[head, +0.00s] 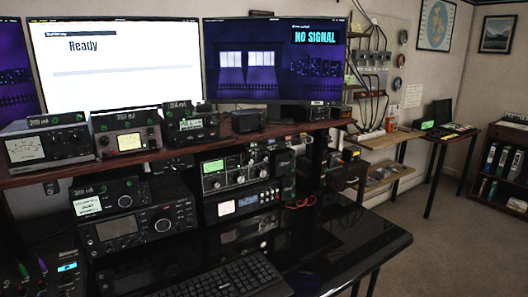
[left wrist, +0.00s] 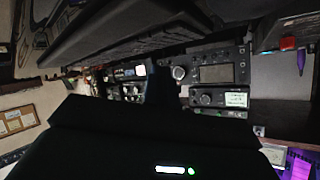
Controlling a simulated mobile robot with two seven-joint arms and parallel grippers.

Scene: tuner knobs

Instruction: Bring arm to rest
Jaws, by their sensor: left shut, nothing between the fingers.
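My left gripper (left wrist: 162,84) shows in the left wrist view as a dark shape. Its narrow fingers point up from a broad black body with a small green-white light, and they are shut with nothing between them. Behind the fingers, radio sets (left wrist: 218,73) with knobs and displays appear; I cannot tell how far away they are. Neither arm shows in the head view. My right gripper is in no view.
In the head view, a dark desk (head: 352,246) holds a keyboard (head: 228,279) and a large radio (head: 138,226). A shelf (head: 40,179) above carries meter boxes. Carpet (head: 455,245) at right is clear.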

